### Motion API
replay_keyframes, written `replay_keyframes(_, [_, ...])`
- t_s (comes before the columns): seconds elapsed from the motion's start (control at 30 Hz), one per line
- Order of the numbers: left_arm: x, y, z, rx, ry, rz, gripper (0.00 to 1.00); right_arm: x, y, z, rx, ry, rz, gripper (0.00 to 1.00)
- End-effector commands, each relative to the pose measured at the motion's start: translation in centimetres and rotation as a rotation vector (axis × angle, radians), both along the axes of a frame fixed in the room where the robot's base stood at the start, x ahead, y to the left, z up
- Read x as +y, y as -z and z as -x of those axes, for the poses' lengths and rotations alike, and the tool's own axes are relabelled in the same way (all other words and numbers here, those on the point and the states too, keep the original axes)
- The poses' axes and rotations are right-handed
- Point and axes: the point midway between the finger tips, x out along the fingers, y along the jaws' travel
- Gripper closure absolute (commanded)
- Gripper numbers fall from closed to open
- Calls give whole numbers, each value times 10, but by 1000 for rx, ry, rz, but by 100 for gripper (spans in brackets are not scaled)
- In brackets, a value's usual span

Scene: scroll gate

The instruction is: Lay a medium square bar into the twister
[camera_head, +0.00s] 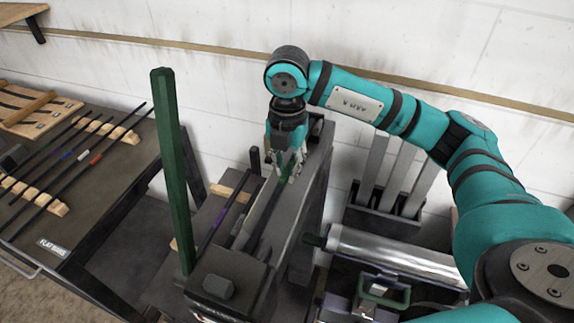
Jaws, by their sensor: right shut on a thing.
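The twister (305,215) is a long grey machine running from the front middle to the wall, with a dark block at its near end. My right gripper (289,170) points down over its far part and is shut on a dark bar (266,218) with a green mark. The bar runs lengthwise along the twister's top, its near end by the near block. I cannot tell whether it rests in the channel or hangs just above it. The gripper hides the bar's far end. My left gripper is not in view.
A tall green post (172,170) stands left of the twister. A bar with a purple mark (218,222) lies beside the twister. A table (75,220) at left holds bars on wooden racks. A metal cylinder (390,254) and upright grey plates (395,180) are at right.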

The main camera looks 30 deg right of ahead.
Motion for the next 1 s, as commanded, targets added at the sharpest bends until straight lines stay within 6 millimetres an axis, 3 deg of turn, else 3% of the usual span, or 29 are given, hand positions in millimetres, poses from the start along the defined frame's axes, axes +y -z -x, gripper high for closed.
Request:
replay_keyframes(0.57, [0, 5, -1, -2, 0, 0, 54, 0, 4, 0, -2, 0, -1, 100])
replay_keyframes(0.6, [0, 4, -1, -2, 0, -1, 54, 0, 4, 0, -2, 0, -1, 84])
replay_keyframes(0.8, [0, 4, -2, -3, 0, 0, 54, 0, 4, 0, -1, 0, 0, 59])
replay_keyframes(1.0, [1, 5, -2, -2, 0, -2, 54, 0, 6, 0, 2, 0, 1, 59])
